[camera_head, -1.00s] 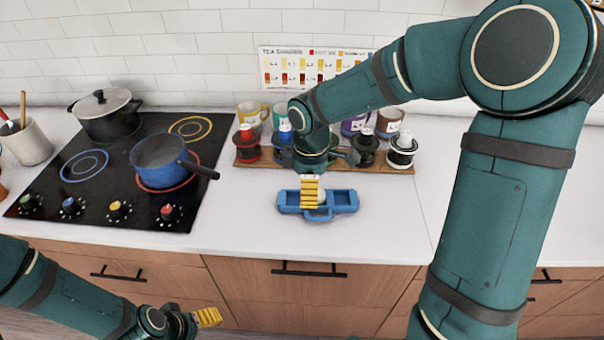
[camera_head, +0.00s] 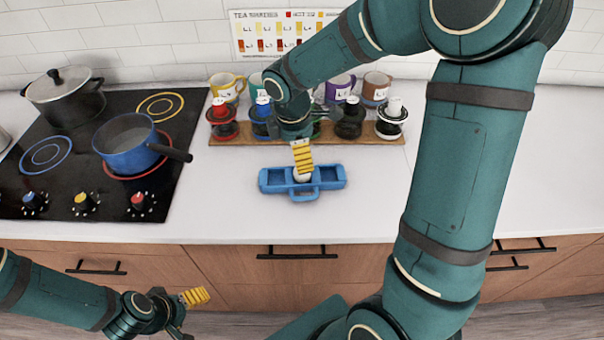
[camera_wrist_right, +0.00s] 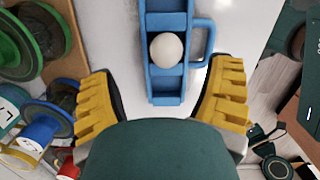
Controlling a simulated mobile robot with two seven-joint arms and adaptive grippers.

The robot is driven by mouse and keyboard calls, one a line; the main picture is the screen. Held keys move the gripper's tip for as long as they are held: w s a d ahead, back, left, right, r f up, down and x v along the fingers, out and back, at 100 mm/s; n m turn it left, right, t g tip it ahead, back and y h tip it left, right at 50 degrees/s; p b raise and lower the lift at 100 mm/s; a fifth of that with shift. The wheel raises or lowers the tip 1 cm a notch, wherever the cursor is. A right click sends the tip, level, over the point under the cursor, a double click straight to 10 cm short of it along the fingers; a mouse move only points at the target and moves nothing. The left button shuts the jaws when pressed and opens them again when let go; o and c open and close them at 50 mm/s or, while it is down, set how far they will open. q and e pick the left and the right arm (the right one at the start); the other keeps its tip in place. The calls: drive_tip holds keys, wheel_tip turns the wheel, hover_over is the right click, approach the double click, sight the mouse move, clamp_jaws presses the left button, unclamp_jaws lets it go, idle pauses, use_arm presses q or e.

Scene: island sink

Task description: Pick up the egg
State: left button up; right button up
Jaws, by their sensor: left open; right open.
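A white egg (camera_wrist_right: 166,50) sits in the middle compartment of a blue tray (camera_wrist_right: 162,86) with a side handle. In the head view the tray (camera_head: 331,178) lies on the white counter, and the egg (camera_head: 302,177) is partly hidden behind a yellow finger.
A wooden rack (camera_head: 232,136) with several colored-lid jars stands behind the tray, with mugs behind it. A stove (camera_head: 75,185) at left holds a blue saucepan (camera_head: 128,150) and a black pot (camera_head: 70,97). The counter (camera_head: 225,220) in front of the tray is clear.

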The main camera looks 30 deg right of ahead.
drive_tip(key=shift+s+f+b, duration=0.2)
drive_tip(key=shift+f+b, duration=0.15)
drive_tip(key=shift+f, duration=1.05)
drive_tip(key=shift+s+f+b, duration=0.2)
drive_tip(key=shift+f+b, duration=0.15)
drive_tip(key=shift+f, duration=1)
drive_tip(key=c, duration=0.9)
